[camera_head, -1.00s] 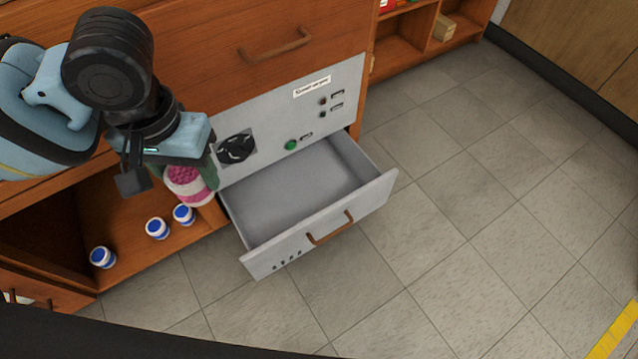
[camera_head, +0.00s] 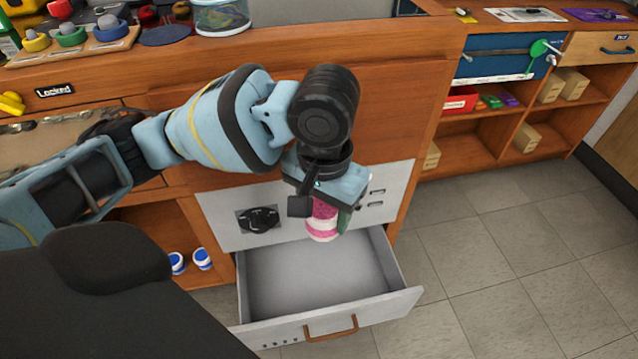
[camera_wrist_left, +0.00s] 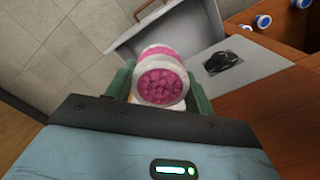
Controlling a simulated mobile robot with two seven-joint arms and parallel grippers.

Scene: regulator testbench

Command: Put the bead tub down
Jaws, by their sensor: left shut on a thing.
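The bead tub (camera_head: 322,222) is a white jar with a pink band, full of pink beads. My left gripper (camera_head: 328,212) is shut on it and holds it in the air above the back right part of the open grey drawer (camera_head: 317,272). In the left wrist view the tub (camera_wrist_left: 161,78) sits between the green fingers of the left gripper (camera_wrist_left: 160,92), its bead-filled end facing the camera. Part of the tub is hidden by the gripper in the head view. My right gripper is not in view.
The drawer is pulled out and looks empty; its front has a brown handle (camera_head: 330,328). A grey panel with a black fan (camera_head: 258,220) stands behind it. Blue-and-white jars (camera_head: 202,258) stand in the left shelf. Tiled floor (camera_head: 500,260) lies free at right.

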